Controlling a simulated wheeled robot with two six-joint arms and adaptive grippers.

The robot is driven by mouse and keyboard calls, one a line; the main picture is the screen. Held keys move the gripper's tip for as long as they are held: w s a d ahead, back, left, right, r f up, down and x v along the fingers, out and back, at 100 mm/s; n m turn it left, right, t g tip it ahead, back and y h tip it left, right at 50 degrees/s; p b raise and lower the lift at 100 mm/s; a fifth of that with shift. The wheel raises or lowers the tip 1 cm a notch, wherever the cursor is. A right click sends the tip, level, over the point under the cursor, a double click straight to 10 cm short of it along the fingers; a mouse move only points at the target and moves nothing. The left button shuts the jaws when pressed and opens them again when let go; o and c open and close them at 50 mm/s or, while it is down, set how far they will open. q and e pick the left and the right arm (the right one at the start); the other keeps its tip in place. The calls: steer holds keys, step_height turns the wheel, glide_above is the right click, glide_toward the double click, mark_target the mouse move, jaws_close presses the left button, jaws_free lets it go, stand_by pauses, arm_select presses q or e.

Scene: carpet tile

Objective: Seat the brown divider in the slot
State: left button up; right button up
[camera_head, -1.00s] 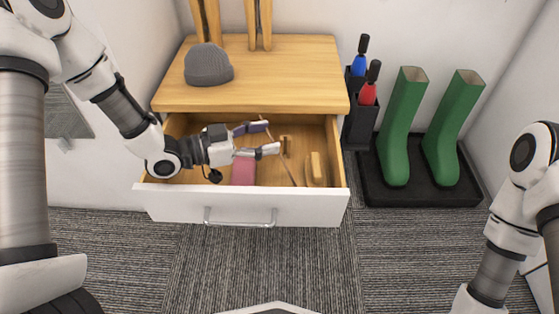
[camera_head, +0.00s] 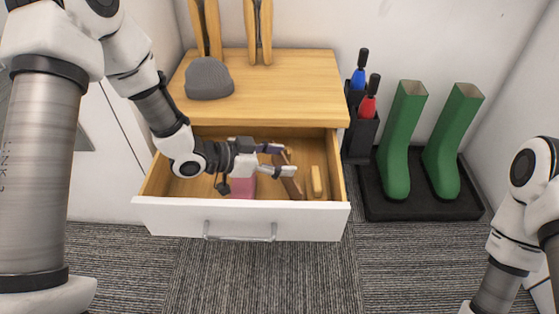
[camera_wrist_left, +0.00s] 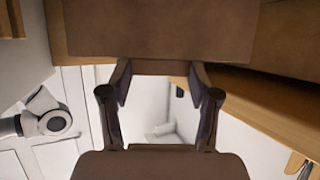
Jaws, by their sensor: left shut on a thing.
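The brown divider (camera_head: 292,188) is in the open drawer area, slanting in the head view with part of its face showing. My left gripper (camera_head: 280,160) is over the drawer and shut on the divider. In the left wrist view the divider (camera_wrist_left: 155,28) is a wide brown panel across the top, at the tips of the left gripper (camera_wrist_left: 160,75). I cannot make out the slot, or whether the divider touches the drawer floor. My right arm is at the right edge; its gripper is out of view.
The white-fronted drawer (camera_head: 180,219) holds a pink item (camera_head: 242,187) and a light wooden block (camera_head: 316,181). A grey beanie (camera_head: 208,79) lies on the wooden top (camera_head: 280,95). Green boots (camera_head: 395,150) stand on a black tray (camera_head: 425,212) at right.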

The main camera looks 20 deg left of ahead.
arm_select(q)
steer(key=o, duration=1.5)
steer(key=shift+f, duration=0.15)
steer(key=shift+s+a+r, duration=0.1)
steer(key=shift+a+r, duration=0.05)
steer(key=shift+r, duration=0.25)
steer(key=p+v, duration=0.7)
steer(key=v, duration=0.4)
steer(key=shift+s+a, duration=0.15)
steer(key=shift+a, duration=0.05)
